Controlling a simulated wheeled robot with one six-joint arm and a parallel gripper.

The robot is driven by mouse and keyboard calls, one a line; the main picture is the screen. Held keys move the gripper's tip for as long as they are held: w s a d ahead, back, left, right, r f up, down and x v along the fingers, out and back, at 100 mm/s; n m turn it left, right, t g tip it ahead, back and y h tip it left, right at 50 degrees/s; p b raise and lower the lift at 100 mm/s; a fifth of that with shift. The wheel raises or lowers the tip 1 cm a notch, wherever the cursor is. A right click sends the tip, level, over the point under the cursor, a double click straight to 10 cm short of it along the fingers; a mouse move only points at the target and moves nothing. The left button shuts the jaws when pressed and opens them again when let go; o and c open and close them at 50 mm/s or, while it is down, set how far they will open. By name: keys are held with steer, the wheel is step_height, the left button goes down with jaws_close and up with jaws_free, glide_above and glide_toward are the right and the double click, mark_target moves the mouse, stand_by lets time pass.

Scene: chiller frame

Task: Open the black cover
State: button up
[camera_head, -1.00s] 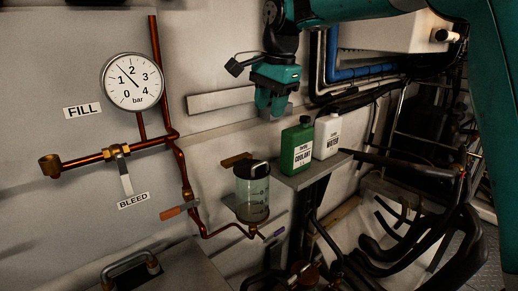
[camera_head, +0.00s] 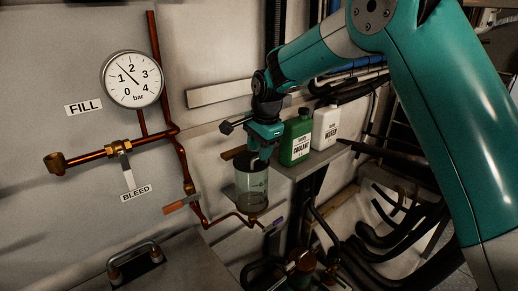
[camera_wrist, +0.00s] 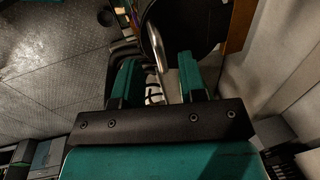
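The black cover (camera_head: 243,164) sits on top of a clear graduated jar (camera_head: 252,190) on the wall bracket. My gripper (camera_head: 259,153) points down right at the cover and partly hides it. In the wrist view the round black cover (camera_wrist: 195,25) is at the top, with a curved metal handle (camera_wrist: 156,45). My gripper's fingers (camera_wrist: 158,75) are spread apart in that view, with the handle's end between them or just beyond. I cannot tell whether either finger touches it.
A green coolant bottle (camera_head: 296,142) and a white water bottle (camera_head: 326,128) stand on a shelf (camera_head: 300,168) just right of my gripper. Copper pipes (camera_head: 181,160) with a pressure gauge (camera_head: 133,79) run to the left. Black hoses (camera_head: 400,235) lie at lower right.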

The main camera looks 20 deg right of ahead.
steer(key=shift+w+f, duration=0.15)
steer(key=shift+f, duration=0.6)
jaws_close()
steer(key=shift+r, duration=0.1)
